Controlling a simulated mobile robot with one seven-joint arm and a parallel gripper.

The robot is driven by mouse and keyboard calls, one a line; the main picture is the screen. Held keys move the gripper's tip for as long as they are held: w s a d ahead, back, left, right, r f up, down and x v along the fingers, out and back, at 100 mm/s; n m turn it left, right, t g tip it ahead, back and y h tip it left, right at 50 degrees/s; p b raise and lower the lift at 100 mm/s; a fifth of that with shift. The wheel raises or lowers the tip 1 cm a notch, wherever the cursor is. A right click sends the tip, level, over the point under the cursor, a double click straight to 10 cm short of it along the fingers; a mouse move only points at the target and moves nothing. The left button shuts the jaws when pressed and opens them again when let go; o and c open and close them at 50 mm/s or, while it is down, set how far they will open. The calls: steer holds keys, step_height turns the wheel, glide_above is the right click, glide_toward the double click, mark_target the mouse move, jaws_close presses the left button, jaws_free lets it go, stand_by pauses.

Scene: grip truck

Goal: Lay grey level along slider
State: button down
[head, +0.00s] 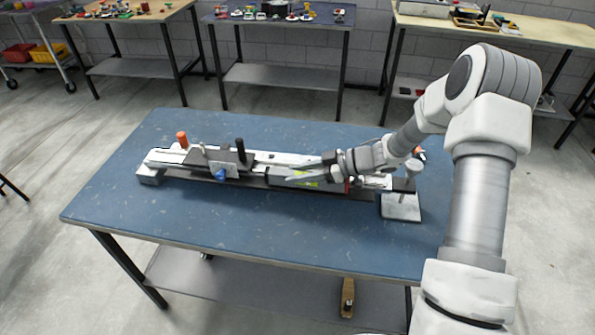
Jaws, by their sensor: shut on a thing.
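The slider (258,156) is a long silver rail lying across the blue table, with end feet and a carriage (222,160) left of its middle. The grey level (283,178), with a yellow-green patch, is at the rail's near side, right of the carriage, roughly lengthwise with it. My gripper (322,171) comes in from the right and is shut on the level near its right part. The fingertips are small and partly hidden. I cannot tell whether the level touches the rail.
The carriage has a black upright knob (240,146) and a blue knob (221,175). An orange knob (183,140) stands at the rail's left. A metal stand (401,207) is at its right end. The blue table's (190,222) front area is clear.

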steer(key=shift+f, duration=0.3)
steer(key=shift+c, duration=2.3)
jaws_free()
steer(key=p+v, duration=0.1)
steer(key=v, duration=1.6)
steer(key=shift+d, duration=0.2)
steer(key=shift+r, duration=0.15)
